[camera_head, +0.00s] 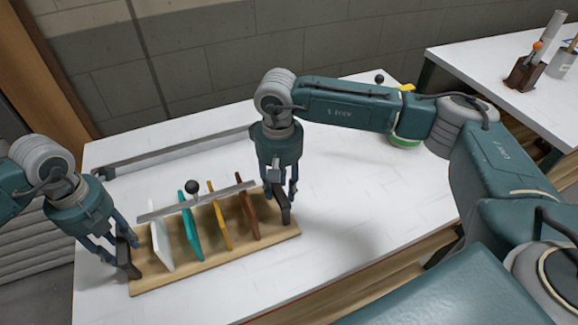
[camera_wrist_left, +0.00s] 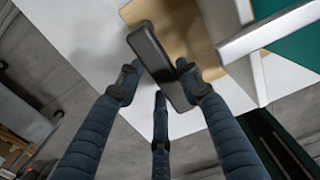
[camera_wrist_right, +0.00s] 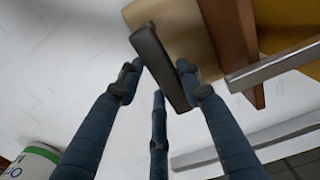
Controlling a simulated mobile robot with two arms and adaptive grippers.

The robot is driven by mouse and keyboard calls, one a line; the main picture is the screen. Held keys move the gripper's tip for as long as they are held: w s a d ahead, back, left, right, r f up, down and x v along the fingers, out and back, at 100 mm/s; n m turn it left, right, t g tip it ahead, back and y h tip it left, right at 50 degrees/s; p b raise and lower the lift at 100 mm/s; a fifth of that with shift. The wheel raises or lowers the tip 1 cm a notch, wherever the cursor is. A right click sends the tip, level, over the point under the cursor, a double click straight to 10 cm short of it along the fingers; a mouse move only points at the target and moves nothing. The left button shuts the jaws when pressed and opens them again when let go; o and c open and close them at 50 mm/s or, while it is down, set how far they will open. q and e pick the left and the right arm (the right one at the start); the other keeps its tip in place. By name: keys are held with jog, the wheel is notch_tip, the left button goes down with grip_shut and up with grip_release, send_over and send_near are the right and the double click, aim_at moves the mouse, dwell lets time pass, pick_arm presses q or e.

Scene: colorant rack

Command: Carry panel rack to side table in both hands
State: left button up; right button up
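The panel rack (camera_head: 215,262) is a pale wooden board with upright white (camera_head: 160,246), teal (camera_head: 192,226), yellow (camera_head: 220,215) and brown (camera_head: 248,213) panels. It is at the front left of the white table; I cannot tell whether it touches the top. A grey bar with a black knob (camera_head: 192,187) crosses the panels. My left gripper (camera_head: 122,252) has its fingers against both sides of the dark left end handle (camera_wrist_left: 160,65). My right gripper (camera_head: 281,196) holds the dark right end handle (camera_wrist_right: 160,65) likewise. A second white table (camera_head: 480,65), apparently the side table, stands at the back right.
A grey rail (camera_head: 175,151) runs along the white table's back edge. A green-and-white can (camera_head: 404,141) stands behind my right arm. The side table carries a brown tool holder (camera_head: 524,75) and a grey cup (camera_head: 562,65); its front left is clear. A gap separates the tables.

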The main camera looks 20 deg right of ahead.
pick_arm(q)
jog(key=shift+o, duration=0.6)
jog(key=shift+r, duration=0.1)
pick_arm(e)
jog(key=shift+o, duration=0.7)
jog(key=shift+r, duration=0.1)
pick_arm(q)
jog(key=shift+d, duration=0.1)
pick_arm(e)
jog(key=shift+a, duration=0.1)
pick_arm(q)
jog(key=shift+r, duration=0.3)
pick_arm(e)
jog(key=shift+r, duration=0.2)
pick_arm(q)
notch_tip(320, 180, up, 11)
jog(key=shift+r, duration=0.15)
pick_arm(e)
notch_tip(320, 180, up, 12)
jog(key=shift+f, duration=0.2)
